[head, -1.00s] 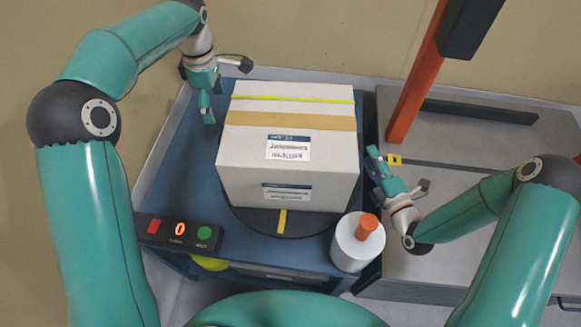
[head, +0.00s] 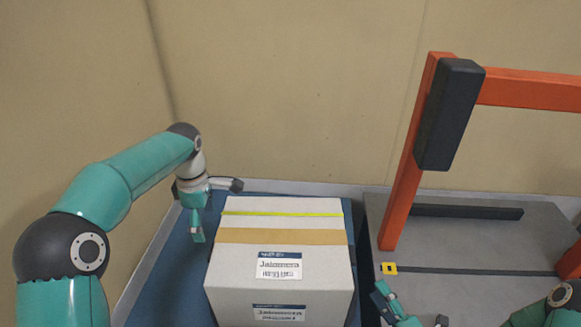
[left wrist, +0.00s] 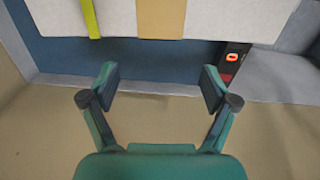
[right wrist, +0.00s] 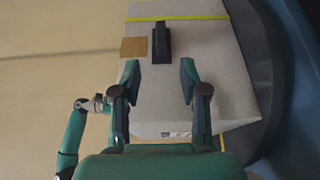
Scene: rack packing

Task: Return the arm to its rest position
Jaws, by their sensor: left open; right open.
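My left gripper (head: 196,228) is open and empty beside the upper left of the white box, apart from it. In the left wrist view its two fingers (left wrist: 160,88) stand wide apart, with nothing between them. My right gripper (head: 388,300) is low in the head view, to the right of the box. In the right wrist view its fingers (right wrist: 155,88) are open, with the box behind the gap. The white box (head: 235,272) carries a tan tape band, a yellow strap and labels. Most of my right arm is cut off by the frame.
The box stands on a blue table (head: 165,285). To the right is a grey bench (head: 455,295) with an orange frame (head: 402,190) and a dark block (head: 449,115) on its post. A control box (left wrist: 233,62) shows in the left wrist view.

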